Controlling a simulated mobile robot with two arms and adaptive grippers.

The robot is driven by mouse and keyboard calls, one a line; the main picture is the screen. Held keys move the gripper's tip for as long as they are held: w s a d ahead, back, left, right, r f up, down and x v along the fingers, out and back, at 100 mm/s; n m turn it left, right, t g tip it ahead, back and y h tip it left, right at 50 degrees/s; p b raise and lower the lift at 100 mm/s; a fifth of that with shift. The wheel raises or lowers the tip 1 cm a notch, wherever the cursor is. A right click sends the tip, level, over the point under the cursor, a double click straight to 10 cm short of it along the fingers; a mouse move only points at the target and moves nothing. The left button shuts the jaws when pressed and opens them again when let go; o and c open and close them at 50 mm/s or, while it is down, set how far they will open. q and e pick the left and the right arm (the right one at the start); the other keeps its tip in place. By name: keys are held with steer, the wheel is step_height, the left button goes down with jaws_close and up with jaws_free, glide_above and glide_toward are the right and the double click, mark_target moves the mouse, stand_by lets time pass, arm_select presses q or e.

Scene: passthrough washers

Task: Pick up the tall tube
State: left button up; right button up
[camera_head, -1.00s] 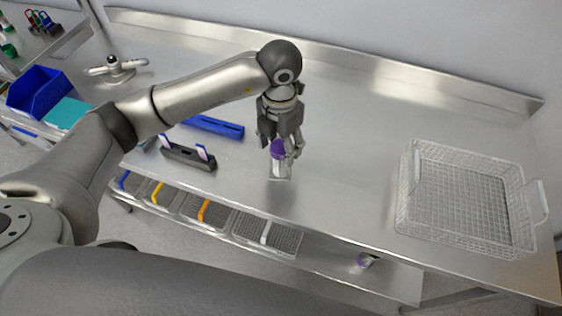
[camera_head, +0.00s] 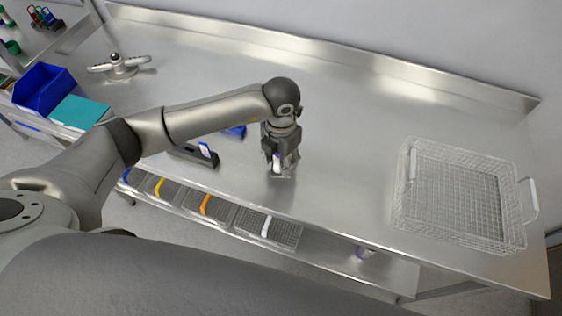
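The tall tube (camera_head: 277,163) shows as a small pale piece between the fingers of my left gripper (camera_head: 281,163). Its purple cap is hidden by the gripper. The tube is upright in a small clear holder (camera_head: 281,175) on the steel table. My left gripper points down and is around the top of the tube. Whether its fingers touch the tube cannot be made out. My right gripper is not in view.
A dark rack (camera_head: 190,154) and a partly hidden blue object (camera_head: 235,131) lie left of the gripper. A wire basket (camera_head: 408,200) stands at the right. A blue bin (camera_head: 42,90) is at the far left. The table between gripper and basket is clear.

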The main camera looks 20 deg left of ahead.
arm_select(q)
steer(key=c, duration=0.8)
steer(key=shift+r, duration=0.15)
jaws_close()
